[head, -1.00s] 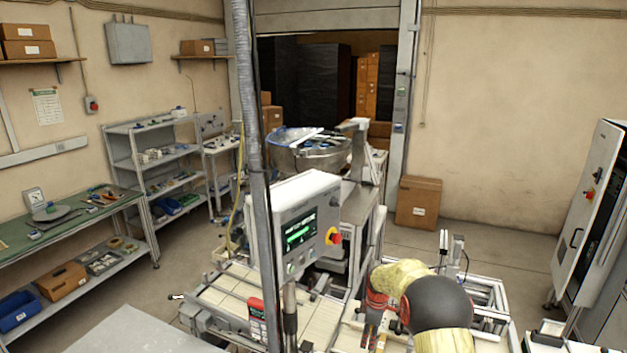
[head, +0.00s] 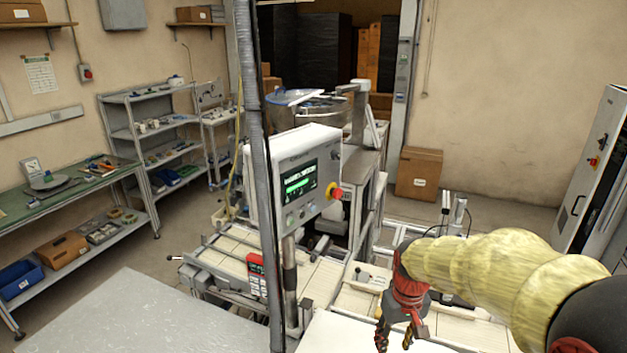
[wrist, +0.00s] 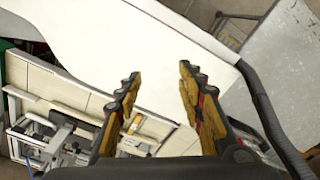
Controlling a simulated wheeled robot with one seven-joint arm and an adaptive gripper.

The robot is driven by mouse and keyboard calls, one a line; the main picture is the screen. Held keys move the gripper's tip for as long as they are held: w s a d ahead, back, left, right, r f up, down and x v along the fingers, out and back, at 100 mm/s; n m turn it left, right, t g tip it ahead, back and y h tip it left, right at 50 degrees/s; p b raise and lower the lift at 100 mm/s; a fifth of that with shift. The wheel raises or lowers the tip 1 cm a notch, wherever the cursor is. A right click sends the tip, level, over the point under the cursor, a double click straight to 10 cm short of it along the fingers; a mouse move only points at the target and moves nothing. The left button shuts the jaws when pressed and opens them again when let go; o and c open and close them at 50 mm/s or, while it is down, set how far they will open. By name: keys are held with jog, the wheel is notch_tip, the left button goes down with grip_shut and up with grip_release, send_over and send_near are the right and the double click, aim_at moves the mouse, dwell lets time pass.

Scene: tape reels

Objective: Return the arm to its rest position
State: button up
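My arm, in a yellow sleeve with black and red parts, reaches in from the right in the head view. My gripper (head: 396,338) hangs at its end, pointing down, near the bottom edge of the picture. In the wrist view my gripper (wrist: 158,90) shows its two yellow and black fingers spread apart with nothing between them. Below the fingers lie a white surface (wrist: 130,40) and part of the tiled machine bed (wrist: 60,85). The gripper appears to be above these and apart from them.
A control panel (head: 297,185) on a post stands left of my arm. A grey pole (head: 256,150) rises in front of it. A white table (head: 340,335) and a grey tabletop (head: 150,315) are in front. An electrical cabinet (head: 590,185) stands at the right.

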jog(key=s+m+t+b, duration=0.1)
jog(key=s+t+b, duration=0.4)
jog(key=s+b, duration=0.8)
jog(key=s, duration=0.7)
jog(key=shift+s+m, duration=0.15)
jog(key=shift+m, duration=0.25)
